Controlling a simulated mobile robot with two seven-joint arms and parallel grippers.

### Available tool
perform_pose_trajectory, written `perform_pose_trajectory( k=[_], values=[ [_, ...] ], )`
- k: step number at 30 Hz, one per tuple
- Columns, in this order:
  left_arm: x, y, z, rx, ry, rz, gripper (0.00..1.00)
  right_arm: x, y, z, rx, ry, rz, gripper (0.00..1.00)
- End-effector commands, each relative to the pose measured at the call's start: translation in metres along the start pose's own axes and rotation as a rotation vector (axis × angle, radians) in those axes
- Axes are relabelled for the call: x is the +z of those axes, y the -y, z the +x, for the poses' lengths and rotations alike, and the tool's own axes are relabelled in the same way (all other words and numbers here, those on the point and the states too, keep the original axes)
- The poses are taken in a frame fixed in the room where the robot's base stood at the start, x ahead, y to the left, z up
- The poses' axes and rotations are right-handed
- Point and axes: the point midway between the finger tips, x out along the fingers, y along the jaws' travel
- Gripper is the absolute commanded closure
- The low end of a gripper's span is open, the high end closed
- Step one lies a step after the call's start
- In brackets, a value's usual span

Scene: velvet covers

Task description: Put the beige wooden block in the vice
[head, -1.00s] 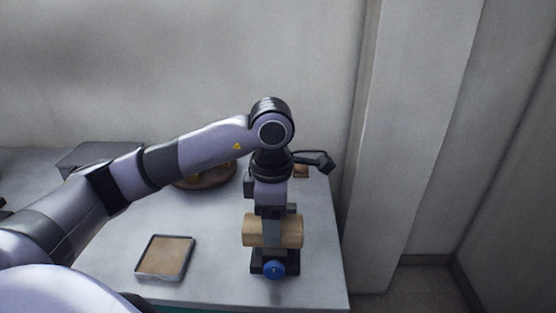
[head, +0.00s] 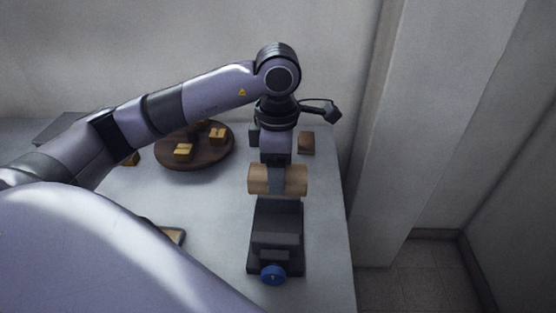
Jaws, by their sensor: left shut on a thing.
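The beige wooden block (head: 297,181), a rounded piece lying crosswise, is held in my left gripper (head: 276,182). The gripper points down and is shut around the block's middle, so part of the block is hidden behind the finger. The black vice (head: 276,240) with a blue knob (head: 273,275) stands on the table just in front of and below the block in the picture. The block appears to be clear of the vice's front part. Its exact height over the vice's back end cannot be told. My right gripper does not show.
A round dark wooden board (head: 190,160) with several small yellow-brown blocks lies left of the gripper. A brown block (head: 306,143) stands behind it at the right. A shallow tray (head: 175,236) is partly hidden by my arm. The table's right edge is close to the vice.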

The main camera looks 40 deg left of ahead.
Motion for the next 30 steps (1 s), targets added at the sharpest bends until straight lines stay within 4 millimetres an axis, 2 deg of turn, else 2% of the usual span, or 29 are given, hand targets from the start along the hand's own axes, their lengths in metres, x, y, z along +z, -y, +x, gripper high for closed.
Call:
perform_pose_trajectory(
  k=[6,21,30],
  values=[
    [-0.001,0.001,0.024,-0.003,-0.004,0.000,0.76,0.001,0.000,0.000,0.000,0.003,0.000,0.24],
    [-0.001,0.000,0.087,-0.001,-0.002,0.000,0.76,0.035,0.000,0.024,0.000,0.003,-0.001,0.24],
    [-0.001,0.000,0.107,0.001,-0.002,0.001,0.76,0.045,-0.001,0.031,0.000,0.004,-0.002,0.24]
  ],
)
